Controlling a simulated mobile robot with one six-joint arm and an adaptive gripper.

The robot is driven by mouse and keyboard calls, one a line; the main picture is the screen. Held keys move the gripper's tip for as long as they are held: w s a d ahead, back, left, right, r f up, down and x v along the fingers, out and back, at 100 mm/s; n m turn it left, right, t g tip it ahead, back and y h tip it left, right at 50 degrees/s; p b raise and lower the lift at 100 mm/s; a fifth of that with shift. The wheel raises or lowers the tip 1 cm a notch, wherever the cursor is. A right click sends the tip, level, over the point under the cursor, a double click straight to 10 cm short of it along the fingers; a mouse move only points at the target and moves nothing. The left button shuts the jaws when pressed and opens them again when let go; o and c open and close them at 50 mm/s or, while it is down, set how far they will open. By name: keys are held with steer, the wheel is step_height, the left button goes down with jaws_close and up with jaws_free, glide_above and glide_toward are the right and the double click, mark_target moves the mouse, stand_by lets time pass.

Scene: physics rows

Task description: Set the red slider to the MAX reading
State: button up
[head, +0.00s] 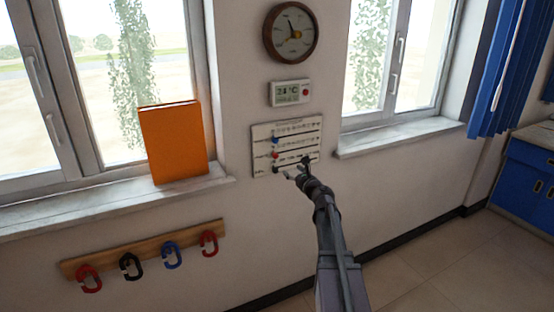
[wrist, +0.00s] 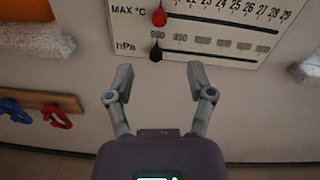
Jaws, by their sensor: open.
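The white panel (head: 287,128) hangs on the wall between the windows, with blue, red and black sliders in separate rows. The red slider (head: 275,155) is at the left end of its row; in the wrist view the red slider (wrist: 159,18) is beside the "MAX °C" label, left of the printed numbers. The black slider (wrist: 155,53) is just below it, in the hPa row. My gripper (wrist: 159,70) is open and empty, its fingertips below the black slider and apart from the red one. In the head view my gripper (head: 298,168) covers the panel's lower right part.
A clock (head: 291,32) and a 24 °C display (head: 290,93) hang above the panel. An orange book (head: 173,143) stands on the left sill. A wooden rail (head: 145,250) with several coloured hooks is at lower left. The wall below the panel is bare.

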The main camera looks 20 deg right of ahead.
mark_target(276, 156)
steer(key=shift+w, duration=0.1)
stand_by(0.3)
steer(key=w, duration=0.9)
steer(key=w+a, duration=0.1)
steer(key=w, duration=0.3)
steer(key=shift+w, duration=0.35)
steer(key=shift+c, duration=0.2)
